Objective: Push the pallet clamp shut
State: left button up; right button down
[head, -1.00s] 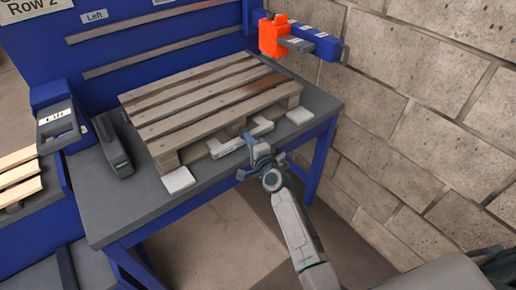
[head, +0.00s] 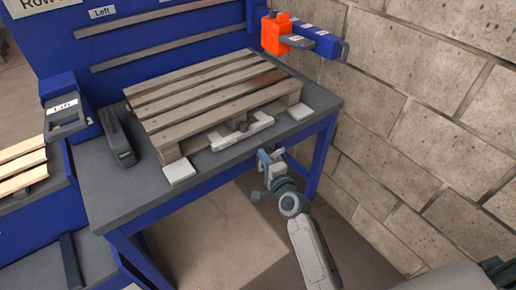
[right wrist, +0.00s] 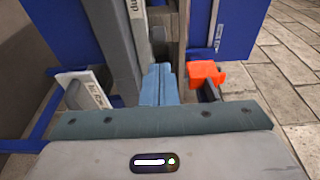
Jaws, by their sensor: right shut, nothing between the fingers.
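The pallet clamp (head: 240,134) is a pale bar with a dark knob at the front edge of the wooden pallet (head: 205,98), on the grey bench. The bar lies along the pallet's front side. Whether it is fully shut is too small to tell. My right gripper (head: 265,157) is shut and empty, in front of the bench edge and below the clamp, apart from it. In the right wrist view, the blue fingers (right wrist: 160,84) are together, with a lettered pale part of the clamp (right wrist: 138,20) beyond them. My left gripper is out of view.
An orange block (head: 273,32) on a blue arm stands at the back right. White pads (head: 179,171) sit at the pallet's front corners. A block wall (head: 420,120) bounds the right; floor is open in front.

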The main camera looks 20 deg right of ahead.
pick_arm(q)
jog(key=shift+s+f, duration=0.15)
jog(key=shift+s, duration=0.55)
pick_arm(e)
jog(key=shift+s+d, duration=0.2)
jog(key=shift+s, duration=1.05)
